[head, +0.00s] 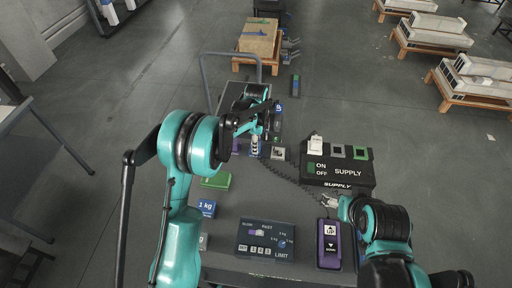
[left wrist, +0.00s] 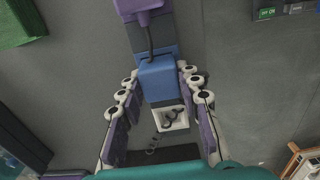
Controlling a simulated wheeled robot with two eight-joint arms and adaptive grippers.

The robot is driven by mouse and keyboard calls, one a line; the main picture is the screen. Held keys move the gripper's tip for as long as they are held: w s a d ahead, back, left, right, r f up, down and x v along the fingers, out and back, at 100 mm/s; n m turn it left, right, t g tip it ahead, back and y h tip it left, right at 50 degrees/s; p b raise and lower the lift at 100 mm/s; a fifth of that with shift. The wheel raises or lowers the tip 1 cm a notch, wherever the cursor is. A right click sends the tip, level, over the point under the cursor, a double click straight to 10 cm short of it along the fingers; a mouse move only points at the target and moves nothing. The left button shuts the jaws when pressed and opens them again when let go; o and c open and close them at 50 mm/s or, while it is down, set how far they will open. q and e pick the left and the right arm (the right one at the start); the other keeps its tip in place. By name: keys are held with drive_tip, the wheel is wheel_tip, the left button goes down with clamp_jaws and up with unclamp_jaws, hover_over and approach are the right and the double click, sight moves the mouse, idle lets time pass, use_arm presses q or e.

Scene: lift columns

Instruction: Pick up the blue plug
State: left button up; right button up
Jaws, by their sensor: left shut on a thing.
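In the left wrist view the blue plug (left wrist: 158,82) is a blue block with a dark cord running up from it to a purple block (left wrist: 140,8). It sits between the two fingers of my left gripper (left wrist: 159,76), which is shut on it. In the head view my left gripper (head: 262,128) is over the far part of the dark table, and the plug is hard to make out there. My right gripper (head: 332,201) is near the purple UP pendant (head: 329,245); its jaws are too small to judge.
A black SUPPLY box (head: 338,178) stands right of centre, with a dark chain-like cable running toward it. A LIMIT control panel (head: 265,239), a blue 1 kg block (head: 206,207) and a green block (head: 216,181) lie on the table. A wooden crate (head: 258,38) stands beyond.

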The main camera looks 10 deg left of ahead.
use_arm(q)
drive_tip(key=shift+r, duration=0.1)
wheel_tip(320, 180, up, 4)
drive_tip(key=shift+r+p, duration=0.1)
drive_tip(key=shift+p, duration=0.75)
drive_tip(key=s+d+r+p, duration=0.2)
drive_tip(key=s+d+r, duration=0.2)
drive_tip(key=d, duration=0.6)
wheel_tip(320, 180, up, 3)
drive_tip(key=shift+s+d+f+p, duration=0.2)
drive_tip(key=shift+d+p, duration=0.1)
drive_tip(key=shift+d, duration=0.1)
drive_tip(key=w+d+r+p, duration=0.1)
drive_tip(key=w+d+p, duration=0.15)
drive_tip(key=d, duration=0.75)
drive_tip(key=w+d+r+p, duration=0.2)
drive_tip(key=d+p, duration=0.1)
drive_tip(key=d, duration=0.8)
drive_tip(key=shift+w+a+f+b, duration=0.1)
drive_tip(key=shift+f+b, duration=0.85)
drive_tip(key=shift+f, duration=0.65)
drive_tip(key=shift+w+a+f+b, duration=0.1)
drive_tip(key=shift+f+b, duration=0.8)
drive_tip(key=shift+f, duration=0.65)
drive_tip(key=shift+f+b, duration=0.65)
drive_tip(key=shift+f, duration=0.35)
